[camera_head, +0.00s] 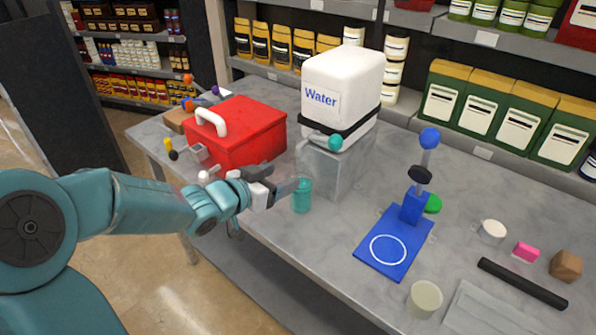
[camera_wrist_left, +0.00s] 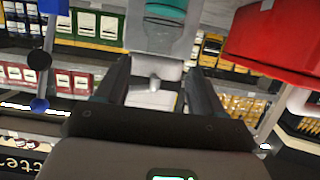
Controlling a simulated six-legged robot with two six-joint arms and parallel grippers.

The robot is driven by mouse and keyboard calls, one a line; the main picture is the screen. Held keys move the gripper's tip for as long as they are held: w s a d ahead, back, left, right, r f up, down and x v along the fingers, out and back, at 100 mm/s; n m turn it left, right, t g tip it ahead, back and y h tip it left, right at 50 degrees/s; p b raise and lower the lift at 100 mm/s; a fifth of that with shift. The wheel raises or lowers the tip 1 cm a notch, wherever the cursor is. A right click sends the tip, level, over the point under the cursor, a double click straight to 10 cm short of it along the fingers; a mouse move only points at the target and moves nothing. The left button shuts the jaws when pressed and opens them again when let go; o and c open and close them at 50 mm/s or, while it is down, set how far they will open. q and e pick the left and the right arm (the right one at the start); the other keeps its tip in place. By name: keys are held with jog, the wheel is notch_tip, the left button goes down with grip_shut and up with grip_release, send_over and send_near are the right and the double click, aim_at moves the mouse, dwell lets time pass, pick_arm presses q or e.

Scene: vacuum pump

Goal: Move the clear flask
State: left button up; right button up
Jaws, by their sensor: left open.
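No plainly clear flask stands out in the head view. A see-through teal cup (camera_head: 302,196) stands on the table edge in front of the grey block. A pale, cloudy round container (camera_head: 424,299) stands at the front right; I cannot tell which is the flask. My left gripper (camera_head: 284,191) is open beside the teal cup, its fingertips close to the cup's left side; contact is unclear. In the left wrist view, upside down, the open jaws (camera_wrist_left: 158,78) have nothing clearly between them, and a teal rounded thing (camera_wrist_left: 166,12) shows at the top. My right gripper is not in view.
A white water tank (camera_head: 345,75) sits on a grey block (camera_head: 347,160) behind the cup. A red cooler (camera_head: 258,135) stands left. A blue stand (camera_head: 395,240) with a white ring lies right. A black rod (camera_head: 521,284) and small pieces are farther right.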

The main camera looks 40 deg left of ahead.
aim_at(296, 171)
pick_arm(q)
jog(key=x, duration=0.8)
jog(key=shift+w+f, duration=0.1)
jog(key=shift+w, duration=0.25)
jog(key=c, duration=1.1)
